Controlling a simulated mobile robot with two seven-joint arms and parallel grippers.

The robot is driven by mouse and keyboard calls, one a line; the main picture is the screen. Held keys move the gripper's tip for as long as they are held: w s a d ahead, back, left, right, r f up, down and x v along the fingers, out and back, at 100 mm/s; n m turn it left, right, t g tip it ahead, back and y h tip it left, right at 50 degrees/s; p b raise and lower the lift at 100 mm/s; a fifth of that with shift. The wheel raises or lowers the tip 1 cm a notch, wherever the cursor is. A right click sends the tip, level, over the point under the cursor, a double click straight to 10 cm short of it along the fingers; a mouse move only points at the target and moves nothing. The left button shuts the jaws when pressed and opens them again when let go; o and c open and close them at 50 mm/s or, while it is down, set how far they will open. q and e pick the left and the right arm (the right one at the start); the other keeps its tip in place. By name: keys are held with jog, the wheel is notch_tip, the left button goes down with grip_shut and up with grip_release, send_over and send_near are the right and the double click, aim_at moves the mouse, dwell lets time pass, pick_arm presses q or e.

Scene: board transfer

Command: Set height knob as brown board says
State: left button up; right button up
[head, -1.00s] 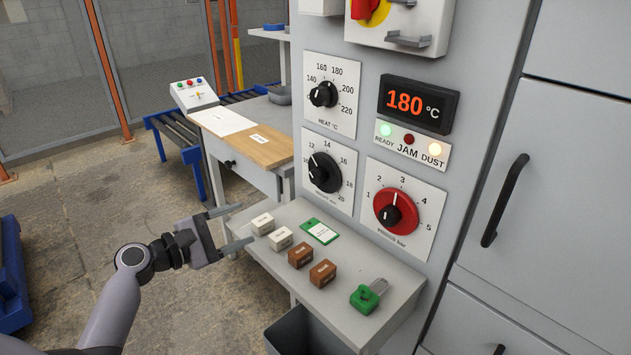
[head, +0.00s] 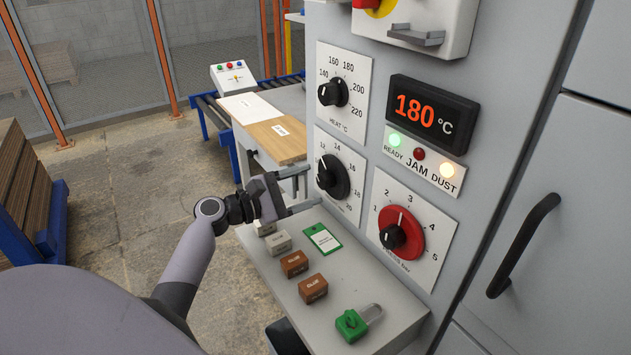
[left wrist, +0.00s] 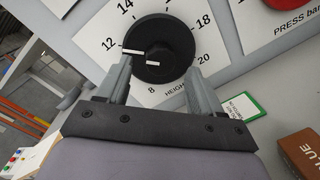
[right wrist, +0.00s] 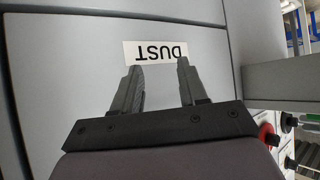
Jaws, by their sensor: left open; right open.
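The black height knob (head: 333,177) sits on a white dial plate on the grey machine; it also shows in the left wrist view (left wrist: 170,45). Its white pointer line points left, near 12. My left gripper (head: 308,187) is open in front of the knob, its fingers at the knob's lower left and right in the left wrist view; contact cannot be told. A tan-brown board (head: 278,140) with a small unreadable label lies on the table beyond. My right gripper (right wrist: 159,66) is open and empty before a grey panel labelled DUST (right wrist: 162,53).
The shelf (head: 345,270) below holds white blocks (head: 278,242), brown blocks (head: 294,264), a green-edged card (head: 322,238) and a green padlock (head: 351,325). The red press knob (head: 396,234) is right of the height dial, the heat knob (head: 333,92) above. Dark brown boards (head: 22,190) are stacked at left.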

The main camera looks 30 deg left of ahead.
aim_at(328, 179)
pick_arm(q)
jog(key=shift+x, duration=1.25)
jog(key=c, duration=1.1)
jog(key=shift+o, duration=0.2)
